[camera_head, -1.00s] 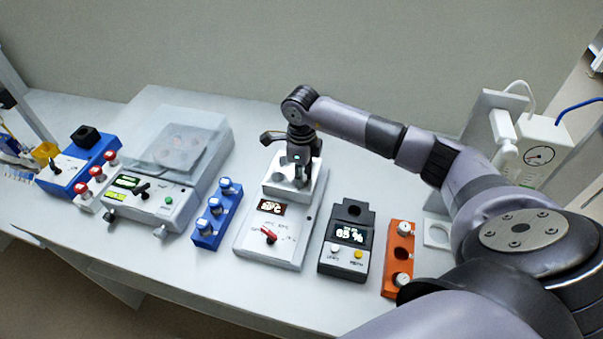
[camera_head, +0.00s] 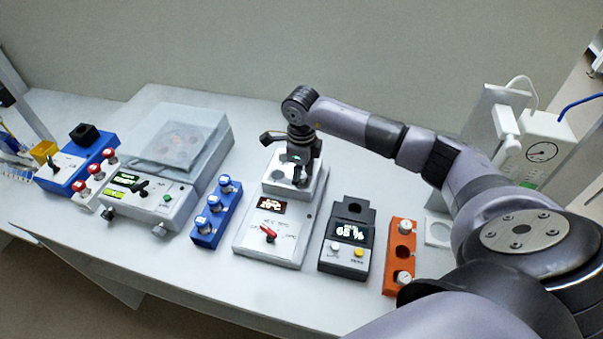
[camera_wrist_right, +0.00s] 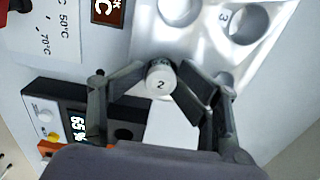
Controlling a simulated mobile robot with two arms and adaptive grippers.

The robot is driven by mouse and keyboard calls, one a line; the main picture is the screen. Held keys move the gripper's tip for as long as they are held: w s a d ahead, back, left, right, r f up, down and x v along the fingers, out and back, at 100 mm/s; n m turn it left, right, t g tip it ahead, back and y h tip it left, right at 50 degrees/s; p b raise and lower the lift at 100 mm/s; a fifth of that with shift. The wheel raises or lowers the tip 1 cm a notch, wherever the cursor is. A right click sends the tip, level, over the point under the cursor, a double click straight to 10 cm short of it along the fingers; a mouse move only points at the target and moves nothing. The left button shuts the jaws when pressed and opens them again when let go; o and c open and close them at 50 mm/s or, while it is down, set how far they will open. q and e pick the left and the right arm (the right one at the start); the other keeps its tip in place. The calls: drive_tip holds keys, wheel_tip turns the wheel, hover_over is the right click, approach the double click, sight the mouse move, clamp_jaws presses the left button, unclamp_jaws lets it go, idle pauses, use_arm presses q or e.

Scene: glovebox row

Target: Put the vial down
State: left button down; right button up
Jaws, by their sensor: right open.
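The vial (camera_wrist_right: 161,78), with a white cap marked 2, stands at the edge of the bright metal block (camera_wrist_right: 205,45) in the right wrist view. My right gripper (camera_wrist_right: 163,80) is open, with one fingertip on each side of the cap. Whether the fingertips touch the cap is hard to tell. In the head view my right gripper (camera_head: 300,172) points down over the block (camera_head: 275,189) on the white heater (camera_head: 284,235), and hides the vial there. The vial's lower part is hidden in both views. My left gripper is not in view.
Left of the heater is a blue rack (camera_head: 215,216) with capped vials. Right of it are a dark meter (camera_head: 345,238) reading 65 % and an orange rack (camera_head: 402,237). A lidded machine (camera_head: 172,165) stands further left. Other holes (camera_wrist_right: 248,20) in the block look empty.

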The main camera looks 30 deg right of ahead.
drive_tip(key=shift+s+f, duration=0.2)
drive_tip(key=shift+f, duration=0.05)
drive_tip(key=shift+r+p, duration=0.5)
drive_tip(key=shift+p, duration=0.1)
wheel_tip(320, 180, up, 13)
drive_tip(key=b, duration=0.4)
drive_tip(key=shift+w+f, duration=0.15)
drive_tip(key=shift+w, duration=0.05)
drive_tip(key=shift+f, duration=0.15)
